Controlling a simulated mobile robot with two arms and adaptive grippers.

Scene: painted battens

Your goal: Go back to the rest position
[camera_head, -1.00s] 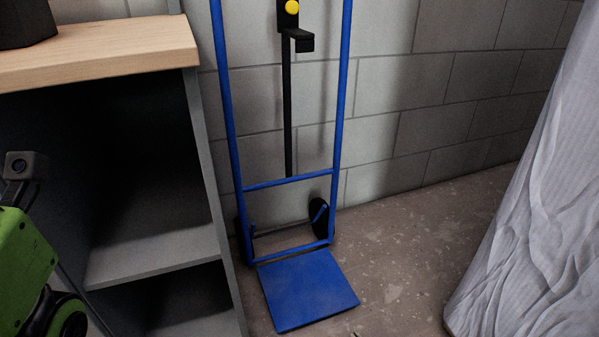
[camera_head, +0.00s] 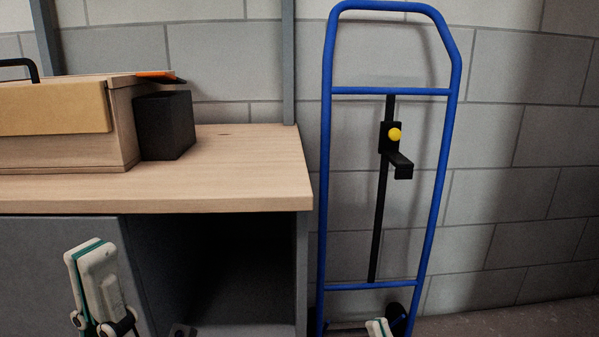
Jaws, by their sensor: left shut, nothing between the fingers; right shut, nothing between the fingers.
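My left gripper (camera_head: 92,258) shows at the lower left of the head view. Its pale fingers with teal edges point up, in front of the grey cabinet door, and are shut with nothing between them. Only the tip of my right gripper (camera_head: 378,327) shows at the bottom edge, in front of the foot of the blue hand truck (camera_head: 325,180). It is shut and empty, and the rest of it is below the picture. No painted battens are in view.
A wooden worktop (camera_head: 235,165) on a grey cabinet (camera_head: 60,260) stands at the left, with an open dark bay. A wooden box (camera_head: 55,150) and a black block (camera_head: 165,125) stand on it. A block wall (camera_head: 530,150) closes the back. Some floor (camera_head: 540,318) shows at lower right.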

